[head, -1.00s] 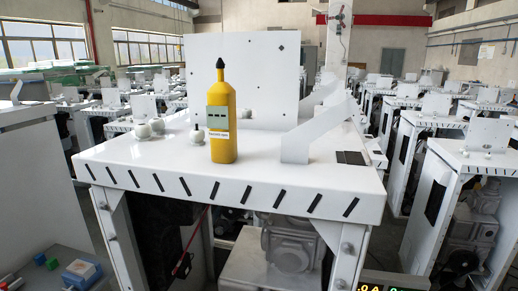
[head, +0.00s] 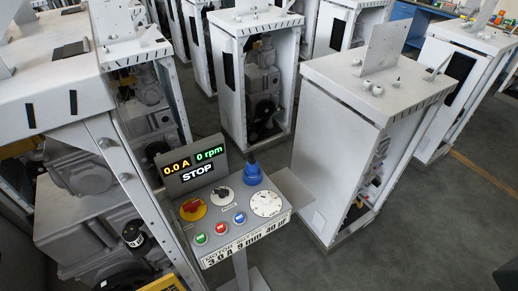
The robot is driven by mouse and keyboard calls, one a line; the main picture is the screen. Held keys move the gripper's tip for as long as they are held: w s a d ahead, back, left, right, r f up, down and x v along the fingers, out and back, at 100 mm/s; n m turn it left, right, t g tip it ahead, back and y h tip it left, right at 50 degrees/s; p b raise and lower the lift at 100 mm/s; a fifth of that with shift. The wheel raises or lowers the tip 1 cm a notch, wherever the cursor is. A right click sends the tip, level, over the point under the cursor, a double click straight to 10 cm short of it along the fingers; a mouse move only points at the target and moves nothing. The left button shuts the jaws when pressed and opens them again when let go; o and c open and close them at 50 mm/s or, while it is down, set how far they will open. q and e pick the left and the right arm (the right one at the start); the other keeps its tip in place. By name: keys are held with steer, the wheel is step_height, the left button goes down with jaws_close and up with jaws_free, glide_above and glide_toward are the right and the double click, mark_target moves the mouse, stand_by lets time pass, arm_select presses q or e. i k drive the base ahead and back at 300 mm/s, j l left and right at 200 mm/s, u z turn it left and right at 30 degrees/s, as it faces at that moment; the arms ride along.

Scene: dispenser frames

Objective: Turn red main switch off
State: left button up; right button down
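The red main switch (head: 192,207) is a red rotary handle on a yellow round plate. It sits at the left of a grey control panel (head: 276,225) on a post, in the lower middle of the head view. The angle of its handle is too small to read surely. A display (head: 194,165) behind it reads 0.0 A, 0 rpm and STOP. Neither of my grippers can be made out in the head view. Nothing visible touches the switch.
The panel also holds a black rotary knob (head: 222,194), a white dial (head: 266,203), a blue connector (head: 252,174) and green (head: 201,239), red (head: 221,228) and blue (head: 240,218) buttons. White dispenser frames stand close left and right. Grey floor is open at right.

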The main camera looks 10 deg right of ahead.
mark_target(192, 206)
steer(key=j+u, duration=0.25)
steer(key=l+u, duration=0.2)
steer(key=i+j+u, duration=0.1)
steer(key=u, duration=0.25)
steer(key=i+u, duration=0.2)
steer(key=u, duration=0.2)
